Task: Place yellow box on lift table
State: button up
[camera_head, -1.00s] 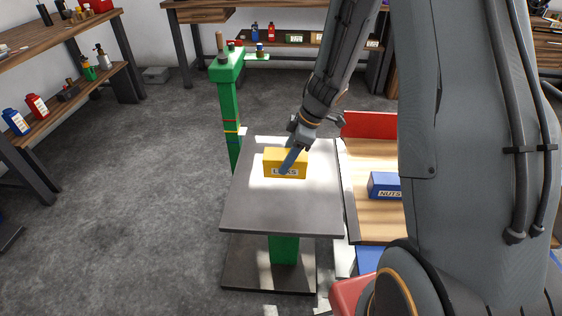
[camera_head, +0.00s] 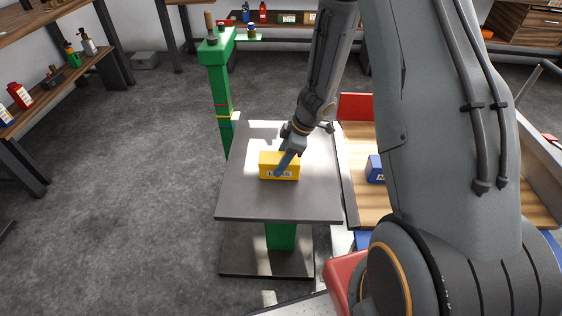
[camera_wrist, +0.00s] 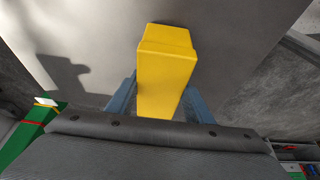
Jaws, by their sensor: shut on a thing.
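In the wrist view the yellow box (camera_wrist: 168,65) sits between the two blue fingers (camera_wrist: 158,103). The lift table (camera_head: 250,205) has a flat grey top on a green column. Its top also fills much of the wrist view (camera_wrist: 225,45). I cannot tell whether the box's underside touches the top.
A green post (camera_head: 222,95) stands behind the table's left corner. A wooden surface with a blue box (camera_head: 375,168) and a red panel (camera_head: 356,106) adjoins the table on the right. Shelves stand at left and back. The grey floor (camera_head: 150,170) to the left is clear.

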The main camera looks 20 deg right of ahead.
jog(key=shift+f, duration=0.1)
jog(key=o, duration=1.5)
jog(key=p+v, duration=0.1)
jog(key=v, duration=1.1)
jog(key=shift+a, duration=0.15)
jog(key=w+d+r+m+t+h, duration=0.3)
jog(key=r+m+t+h, duration=0.2)
jog(key=r+m, duration=0.3)
jog(key=s+a+r+m+g, duration=0.1)
jog(key=s+a+m+g, duration=0.1)
jog(key=s, duration=0.9)
jog(key=s+a+r+m+g, duration=0.1)
jog(key=s+a+m+g, duration=0.2)
jog(key=s, duration=0.8)
jog(key=shift+s+a+r+m+g+y, duration=0.25)
jog(key=shift+s+m+g+y, duration=0.1)
jog(key=shift+m+g, duration=0.3)
